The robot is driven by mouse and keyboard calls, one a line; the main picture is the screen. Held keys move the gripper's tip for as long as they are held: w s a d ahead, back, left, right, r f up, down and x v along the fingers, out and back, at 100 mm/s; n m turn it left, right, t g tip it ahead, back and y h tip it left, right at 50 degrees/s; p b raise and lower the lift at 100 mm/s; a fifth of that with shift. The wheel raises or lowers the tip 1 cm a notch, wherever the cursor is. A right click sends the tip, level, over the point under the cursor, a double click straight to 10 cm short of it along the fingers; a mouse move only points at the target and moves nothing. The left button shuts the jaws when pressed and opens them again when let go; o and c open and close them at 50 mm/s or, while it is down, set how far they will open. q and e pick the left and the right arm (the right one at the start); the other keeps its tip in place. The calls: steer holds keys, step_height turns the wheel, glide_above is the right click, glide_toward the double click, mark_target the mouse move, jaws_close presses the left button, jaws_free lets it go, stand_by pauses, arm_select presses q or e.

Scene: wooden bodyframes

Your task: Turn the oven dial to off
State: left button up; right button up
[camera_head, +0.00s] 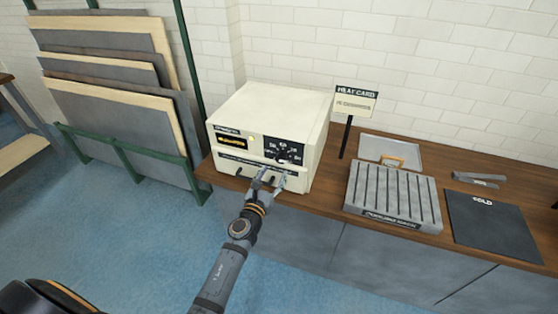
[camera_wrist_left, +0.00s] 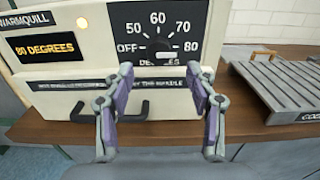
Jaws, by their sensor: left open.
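The cream oven (camera_head: 265,110) stands on the wooden bench. Its dial (camera_wrist_left: 158,47) sits on a black panel marked OFF, 50, 60, 70 and 80; it also shows in the head view (camera_head: 283,153). The dial's white mark points right, towards 80. The amber display (camera_wrist_left: 40,47) reads 80 DEGREES. My left gripper (camera_wrist_left: 160,73) is open and empty in front of the oven, with its fingertips to either side of and a little below the dial. It also shows in the head view (camera_head: 272,172). Whether the fingers touch the oven is unclear. My right gripper is out of view.
A dark handle (camera_wrist_left: 112,110) sticks out low on the oven front. A grey slotted rack (camera_head: 392,198), a HEAT CARD sign (camera_head: 356,99) and a dark COLD mat (camera_head: 492,225) are on the bench to the right. Boards lean in a green rack (camera_head: 125,155) at left.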

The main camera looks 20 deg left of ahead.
mark_target(280, 160)
arm_select(q)
steer(key=w, duration=0.6)
steer(key=shift+f+b, duration=0.25)
steer(key=shift+b, duration=0.05)
steer(key=shift+w+r, duration=0.1)
steer(key=shift+w, duration=0.5)
steer(key=c, duration=1.2)
